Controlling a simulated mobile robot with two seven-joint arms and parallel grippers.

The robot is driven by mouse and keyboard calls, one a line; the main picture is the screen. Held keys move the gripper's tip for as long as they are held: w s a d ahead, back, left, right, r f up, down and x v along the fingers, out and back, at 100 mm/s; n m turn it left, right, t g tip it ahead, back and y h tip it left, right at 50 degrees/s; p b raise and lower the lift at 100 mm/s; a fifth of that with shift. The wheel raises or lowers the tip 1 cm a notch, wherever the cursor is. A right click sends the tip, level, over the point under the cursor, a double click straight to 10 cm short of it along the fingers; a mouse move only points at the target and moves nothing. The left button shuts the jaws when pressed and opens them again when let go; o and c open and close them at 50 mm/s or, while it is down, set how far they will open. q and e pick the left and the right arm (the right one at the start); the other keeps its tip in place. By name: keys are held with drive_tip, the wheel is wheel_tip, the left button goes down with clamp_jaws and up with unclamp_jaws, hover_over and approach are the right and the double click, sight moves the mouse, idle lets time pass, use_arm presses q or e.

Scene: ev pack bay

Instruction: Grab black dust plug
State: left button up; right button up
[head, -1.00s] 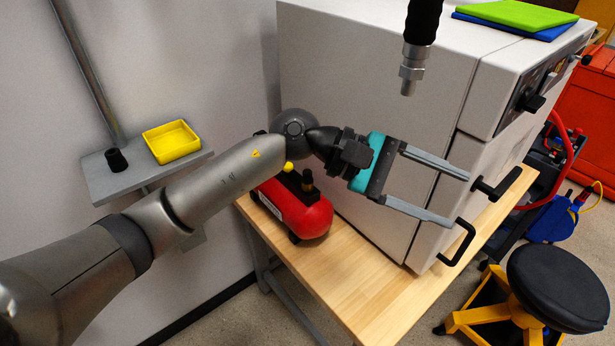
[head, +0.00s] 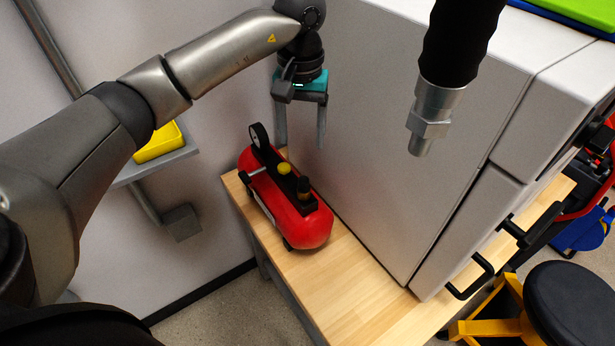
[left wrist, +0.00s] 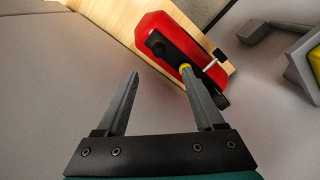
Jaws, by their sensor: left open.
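A short black cylinder (head: 304,188), possibly the black dust plug, stands upright on the top plate of a red tank (head: 310,228). In the left wrist view it is a round black knob (left wrist: 156,42) beyond the fingertips, roughly between them. My left gripper (head: 301,146) points down above the tank, close to the white cabinet's side. Its jaws are open and empty, apart from the cylinder. It also shows in the left wrist view (left wrist: 160,72). A second black plug-like piece seen earlier on the wall shelf is now hidden behind my left arm. My right gripper is out of view.
A black hose (head: 460,40) with a metal end hangs in front. A yellow tray (head: 160,142) is on the wall shelf.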

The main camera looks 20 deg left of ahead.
sight(303, 178)
use_arm(q)
drive_tip(key=f, duration=0.4)
drive_tip(key=shift+s, duration=0.25)
wheel_tip(303, 178, down, 3)
drive_tip(key=shift+w+d+f, duration=0.1)
drive_tip(key=shift+w+f, duration=0.05)
drive_tip(key=shift+f, duration=0.25)
drive_tip(key=shift+f+p, duration=0.35)
wheel_tip(303, 178, down, 4)
drive_tip(key=shift+w+r, duration=0.15)
drive_tip(key=shift+r, duration=0.05)
drive_tip(key=shift+f, duration=0.35)
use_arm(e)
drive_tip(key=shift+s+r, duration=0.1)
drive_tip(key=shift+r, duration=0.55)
use_arm(q)
clamp_jaws()
